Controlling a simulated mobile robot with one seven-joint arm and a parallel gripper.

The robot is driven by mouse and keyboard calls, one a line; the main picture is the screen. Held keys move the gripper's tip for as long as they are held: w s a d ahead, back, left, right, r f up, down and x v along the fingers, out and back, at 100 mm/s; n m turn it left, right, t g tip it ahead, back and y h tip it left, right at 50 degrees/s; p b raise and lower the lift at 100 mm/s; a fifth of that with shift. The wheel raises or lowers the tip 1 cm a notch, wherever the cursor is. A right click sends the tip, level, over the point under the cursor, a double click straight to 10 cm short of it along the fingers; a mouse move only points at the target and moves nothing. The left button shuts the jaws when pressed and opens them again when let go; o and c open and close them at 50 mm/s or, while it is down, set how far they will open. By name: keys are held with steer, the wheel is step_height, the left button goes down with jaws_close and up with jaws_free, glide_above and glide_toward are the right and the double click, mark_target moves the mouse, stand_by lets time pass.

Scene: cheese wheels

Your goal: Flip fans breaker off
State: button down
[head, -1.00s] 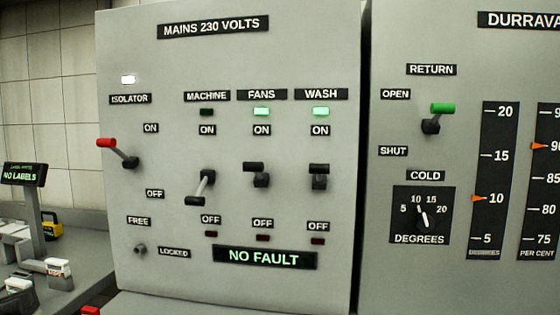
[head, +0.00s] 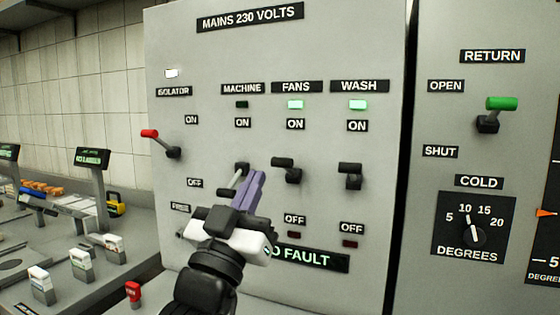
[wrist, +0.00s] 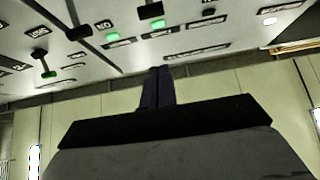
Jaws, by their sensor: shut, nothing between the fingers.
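The fans breaker lever (head: 287,168) is on the grey mains panel (head: 350,220), under the FANS label. It points up toward ON, and the green lamp (head: 295,104) above it is lit. My gripper (head: 255,180) is shut and empty in front of the panel, left of and slightly below the fans lever. It covers part of the machine breaker lever (head: 240,170). I cannot tell whether the fingers touch that lever. In the wrist view the shut fingers (wrist: 157,85) point toward the panel, which appears upside down.
The wash breaker lever (head: 350,174) is right of the fans lever, up with its green lamp lit. The red-tipped isolator lever (head: 160,143) is at the left. A green-tipped return lever (head: 496,108) is on the adjoining panel. A bench with small devices (head: 84,263) stands at left.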

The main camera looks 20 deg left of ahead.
steer(key=shift+r, duration=0.1)
step_height(320, 180, up, 7)
steer(key=p, duration=0.4)
glide_above(277, 162)
steer(key=s, duration=0.3)
steer(key=shift+w+d+f, duration=0.1)
steer(key=shift+w+f, duration=0.1)
steer(key=shift+f, duration=0.6)
steer(key=shift+w+d+f, duration=0.15)
steer(key=shift+f, duration=0.65)
steer(key=shift+w+d+f, duration=0.1)
steer(key=shift+w+f, duration=0.1)
steer(key=shift+f, duration=0.6)
steer(key=shift+w+f, duration=0.1)
steer(key=shift+f, duration=0.05)
